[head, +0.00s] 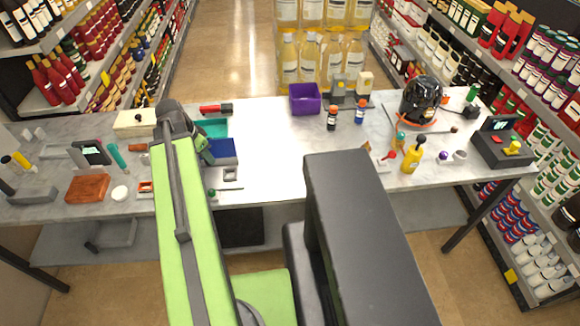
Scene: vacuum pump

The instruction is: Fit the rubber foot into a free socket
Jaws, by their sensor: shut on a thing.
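My gripper (205,152) is low over the table, left of centre, beside a dark blue box (223,150). It is mostly hidden behind my green arm. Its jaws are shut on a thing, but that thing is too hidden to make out. I cannot pick out the rubber foot or a socket with certainty. A small grey square piece with an opening (231,174) lies just in front of the blue box. A grey machine (343,90) that may be the pump stands at the back of the table, right of the purple bin.
The marble-topped table (268,160) is bare in the middle. A teal tray (213,127) and purple bin (305,98) stand towards the back. A yellow bottle (412,158), a black dome-shaped object (421,98) and several small things crowd the right. A red-brown block (88,188) lies left.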

